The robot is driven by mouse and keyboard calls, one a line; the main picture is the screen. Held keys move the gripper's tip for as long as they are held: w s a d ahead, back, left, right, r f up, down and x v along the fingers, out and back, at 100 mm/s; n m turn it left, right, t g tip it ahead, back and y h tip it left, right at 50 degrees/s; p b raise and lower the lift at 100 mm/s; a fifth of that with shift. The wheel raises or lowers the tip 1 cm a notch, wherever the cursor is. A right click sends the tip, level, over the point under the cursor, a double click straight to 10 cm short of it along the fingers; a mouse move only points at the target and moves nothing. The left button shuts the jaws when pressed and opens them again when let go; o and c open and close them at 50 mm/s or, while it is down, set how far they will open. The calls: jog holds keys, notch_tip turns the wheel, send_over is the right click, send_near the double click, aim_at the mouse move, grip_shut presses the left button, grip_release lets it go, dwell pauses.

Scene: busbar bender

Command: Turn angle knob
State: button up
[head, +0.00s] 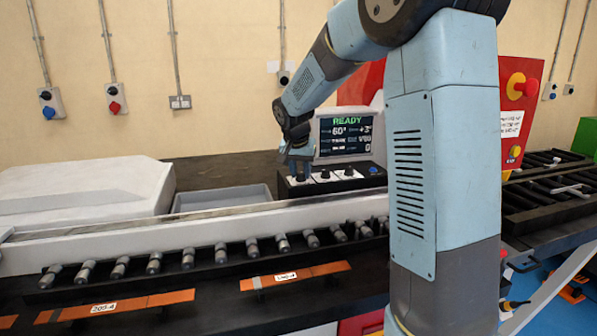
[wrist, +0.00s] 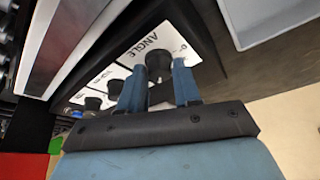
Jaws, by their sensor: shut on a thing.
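The angle knob (wrist: 159,64) is a black knob on a white plate marked "ANGLE" in the wrist view. My gripper (wrist: 159,78) has its two blue fingers on either side of this knob and is shut on it. In the head view my gripper (head: 300,170) reaches down onto the left end of the black control box (head: 335,186), and it hides the angle knob there. The screen (head: 345,135) above the box reads "READY", with 60° among its values.
Two more black knobs sit beside it, a middle knob (head: 325,174) and a right knob (head: 348,171), with a blue button (head: 373,169) further right. A grey tray (head: 222,198) stands left of the box. A row of rollers (head: 187,258) and copper-coloured bars (head: 295,275) lie in front.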

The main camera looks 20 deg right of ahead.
jog(key=shift+a, duration=0.1)
jog(key=o, duration=1)
jog(key=shift+r, duration=0.1)
jog(key=v, duration=1.3)
jog(key=shift+s+r, duration=0.15)
jog(key=shift+s, duration=0.05)
jog(key=shift+a, duration=0.1)
